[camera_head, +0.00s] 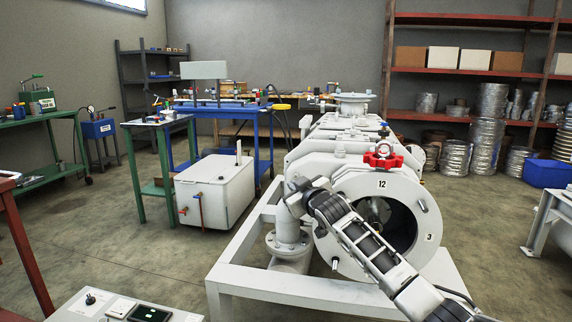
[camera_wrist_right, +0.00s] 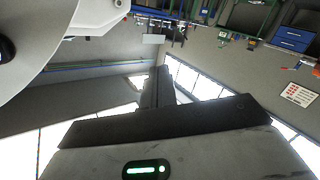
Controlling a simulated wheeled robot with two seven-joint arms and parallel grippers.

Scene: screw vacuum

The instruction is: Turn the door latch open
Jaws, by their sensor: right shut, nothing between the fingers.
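The white screw vacuum machine (camera_head: 340,150) stands on a white frame, with a round port (camera_head: 400,225) facing me, marked 12 and 3. A red star-shaped knob (camera_head: 383,157) sits on top of the port's rim. I cannot tell for sure which part is the door latch. My right arm crosses in front of the port from the lower right. My right gripper (camera_head: 300,194) is at the port's left side; contact is unclear. In the right wrist view its dark fingers (camera_wrist_right: 157,88) are shut and empty, with a white curved surface (camera_wrist_right: 50,35) at upper left. My left gripper is not in view.
A white tank (camera_head: 215,190) stands on the floor left of the machine. Green and blue workbenches (camera_head: 160,125) are behind it. A panel (camera_head: 125,306) is at the lower left front. Red shelves (camera_head: 470,78) line the back right.

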